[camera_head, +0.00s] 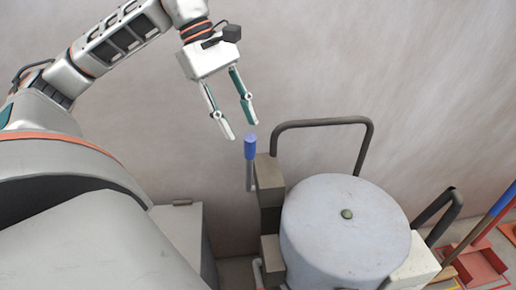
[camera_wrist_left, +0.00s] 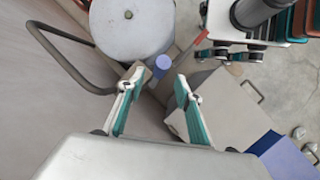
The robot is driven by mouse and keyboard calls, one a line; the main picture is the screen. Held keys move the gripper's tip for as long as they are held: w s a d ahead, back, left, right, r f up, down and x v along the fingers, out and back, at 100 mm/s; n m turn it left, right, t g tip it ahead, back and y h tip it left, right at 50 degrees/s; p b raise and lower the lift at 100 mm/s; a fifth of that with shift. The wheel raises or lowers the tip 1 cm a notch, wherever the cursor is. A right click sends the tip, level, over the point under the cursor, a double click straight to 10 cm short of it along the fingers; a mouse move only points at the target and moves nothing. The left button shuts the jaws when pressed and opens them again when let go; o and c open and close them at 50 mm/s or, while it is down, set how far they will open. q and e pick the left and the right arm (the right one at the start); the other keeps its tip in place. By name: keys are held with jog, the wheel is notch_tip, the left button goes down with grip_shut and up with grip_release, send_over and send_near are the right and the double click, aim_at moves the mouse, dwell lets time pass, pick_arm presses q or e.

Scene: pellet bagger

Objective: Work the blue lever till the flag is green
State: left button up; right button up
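The blue lever (camera_head: 250,148) has a blue grip on a grey shaft and stands nearly upright at the left side of the machine. My left gripper (camera_head: 240,129) is open and empty, with its fingertips just above the blue grip. In the left wrist view the blue grip (camera_wrist_left: 163,62) shows between the open fingertips (camera_wrist_left: 159,74), apart from both. A small dark green knob (camera_head: 347,213) sits on top of the pale round drum (camera_head: 340,245). I cannot make out a flag for sure.
A dark bent rail (camera_head: 322,123) rises behind the drum, close to the lever. A second dark handle (camera_head: 440,212) stands at the right. Red trays (camera_head: 478,265) lie on the floor at the far right. The wall is behind. A grey box (camera_head: 180,228) stands left of the lever.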

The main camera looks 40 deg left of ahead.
aim_at(250, 158)
pick_arm(q)
jog(key=b+x, duration=0.1)
jog(key=x, duration=0.4)
jog(key=shift+f, duration=0.25)
jog(key=shift+d+f, duration=0.3)
jog(key=shift+f, duration=0.2)
jog(key=shift+w, duration=0.1)
pick_arm(e)
jog(key=shift+s+f, duration=0.25)
jog(key=shift+f, duration=0.25)
jog(key=shift+s+f, duration=0.2)
jog(key=shift+f, duration=0.25)
jog(key=shift+r, duration=0.1)
pick_arm(q)
grip_shut()
